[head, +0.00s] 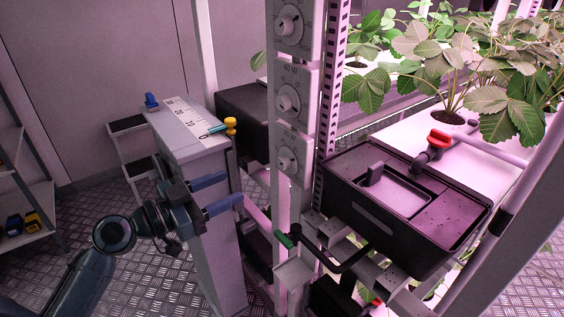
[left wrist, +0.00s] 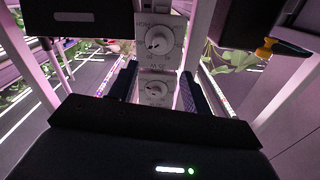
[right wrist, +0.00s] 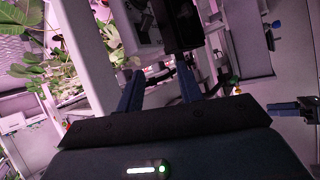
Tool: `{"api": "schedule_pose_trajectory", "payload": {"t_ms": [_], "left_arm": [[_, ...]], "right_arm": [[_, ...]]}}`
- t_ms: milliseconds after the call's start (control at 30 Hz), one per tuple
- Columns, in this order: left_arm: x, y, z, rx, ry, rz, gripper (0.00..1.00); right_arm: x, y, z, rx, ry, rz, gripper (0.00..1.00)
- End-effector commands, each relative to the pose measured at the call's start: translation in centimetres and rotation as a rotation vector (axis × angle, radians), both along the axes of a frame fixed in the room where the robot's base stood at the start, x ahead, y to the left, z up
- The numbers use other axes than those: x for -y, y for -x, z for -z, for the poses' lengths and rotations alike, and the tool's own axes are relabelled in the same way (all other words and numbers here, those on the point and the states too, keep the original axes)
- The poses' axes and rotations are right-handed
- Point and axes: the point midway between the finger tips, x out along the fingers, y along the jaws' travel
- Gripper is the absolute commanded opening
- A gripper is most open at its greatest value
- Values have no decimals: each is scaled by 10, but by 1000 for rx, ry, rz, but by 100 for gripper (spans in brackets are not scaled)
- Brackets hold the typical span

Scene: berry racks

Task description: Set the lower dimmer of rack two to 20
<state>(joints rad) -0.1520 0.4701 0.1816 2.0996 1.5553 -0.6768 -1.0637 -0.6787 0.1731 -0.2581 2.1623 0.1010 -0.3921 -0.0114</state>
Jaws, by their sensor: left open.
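A pale post carries three dials in the head view: an upper dial (head: 289,25), a middle dial (head: 289,97) and a lower dial (head: 287,160). I cannot read their settings or a rack number. My left gripper (head: 226,192) is open and empty, left of the post and a little below the lowest dial. In the left wrist view, which looks upside down, two dials show: one beyond the fingers (left wrist: 160,38) and one between them (left wrist: 153,90). My left fingers touch neither. My right gripper (right wrist: 158,88) stands open and empty in the right wrist view.
A grey cabinet (head: 215,240) with a scale on top stands close behind my left gripper. Strawberry plants (head: 455,75) fill the upper right.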

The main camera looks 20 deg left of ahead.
Motion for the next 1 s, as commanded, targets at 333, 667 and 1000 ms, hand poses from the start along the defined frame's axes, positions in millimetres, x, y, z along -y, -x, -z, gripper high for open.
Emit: {"api": "schedule_pose_trajectory", "payload": {"t_ms": [333,667,1000], "left_arm": [[43,-55,-6,1,5,1,49],[72,-92,-2,-1,2,1,49],[76,-97,0,0,-1,1,49]], "right_arm": [[0,5,-17,-14,47,-15,36],[4,5,-23,-11,89,-31,36],[5,5,-20,-15,94,-31,36]]}}
